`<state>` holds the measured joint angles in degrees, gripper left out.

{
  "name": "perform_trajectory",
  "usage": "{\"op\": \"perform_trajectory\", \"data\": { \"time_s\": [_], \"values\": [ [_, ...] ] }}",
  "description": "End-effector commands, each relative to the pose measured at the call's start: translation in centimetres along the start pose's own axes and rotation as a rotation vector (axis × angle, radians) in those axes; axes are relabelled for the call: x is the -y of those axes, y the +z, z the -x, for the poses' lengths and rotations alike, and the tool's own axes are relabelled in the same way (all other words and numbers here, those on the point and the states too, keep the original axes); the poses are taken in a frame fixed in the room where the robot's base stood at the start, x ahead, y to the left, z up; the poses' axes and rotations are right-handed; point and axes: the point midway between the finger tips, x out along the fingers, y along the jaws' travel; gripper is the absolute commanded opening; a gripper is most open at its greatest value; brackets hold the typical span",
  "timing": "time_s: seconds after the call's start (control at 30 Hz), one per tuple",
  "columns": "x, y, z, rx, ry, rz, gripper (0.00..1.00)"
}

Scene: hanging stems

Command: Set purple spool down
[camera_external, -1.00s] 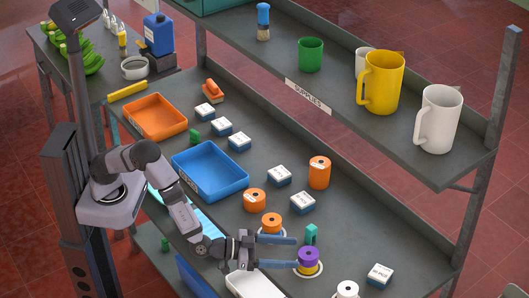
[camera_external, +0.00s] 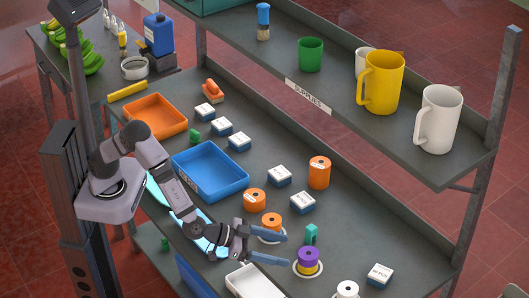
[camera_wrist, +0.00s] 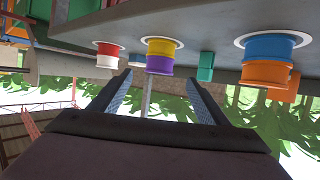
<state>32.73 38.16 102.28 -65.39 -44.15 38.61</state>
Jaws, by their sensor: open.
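The purple spool (camera_external: 308,254) sits upright on top of a yellow spool (camera_external: 309,268), which stands on a white ring on the bench. In the wrist view, which looks upside down, the purple spool (camera_wrist: 159,65) shows below the yellow spool (camera_wrist: 161,47). My gripper (camera_external: 286,249) is open and empty, to the left of the stack. Its blue fingertips are apart from the purple spool and point toward it. In the wrist view the spool shows between and beyond the open fingers (camera_wrist: 158,77).
An orange spool (camera_external: 272,219) over blue stands beside the far finger. A teal piece (camera_external: 311,233) stands behind the stack, and a white-topped spool (camera_external: 347,290) stands to its right. A white tray (camera_external: 243,279) and blue tray (camera_external: 210,187) lie left. Boxed items line the bench.

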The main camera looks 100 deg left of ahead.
Motion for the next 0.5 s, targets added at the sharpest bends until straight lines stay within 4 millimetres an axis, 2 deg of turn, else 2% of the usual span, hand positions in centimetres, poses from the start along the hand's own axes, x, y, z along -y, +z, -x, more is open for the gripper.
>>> {"op": "perform_trajectory", "data": {
  "time_s": [0.17,0.5],
  "values": [
    [-0.1,0.1,0.0,0.019,0.005,-0.001,0.69],
    [-0.1,0.1,-2.0,0.016,0.004,0.000,0.69]
  ]
}}
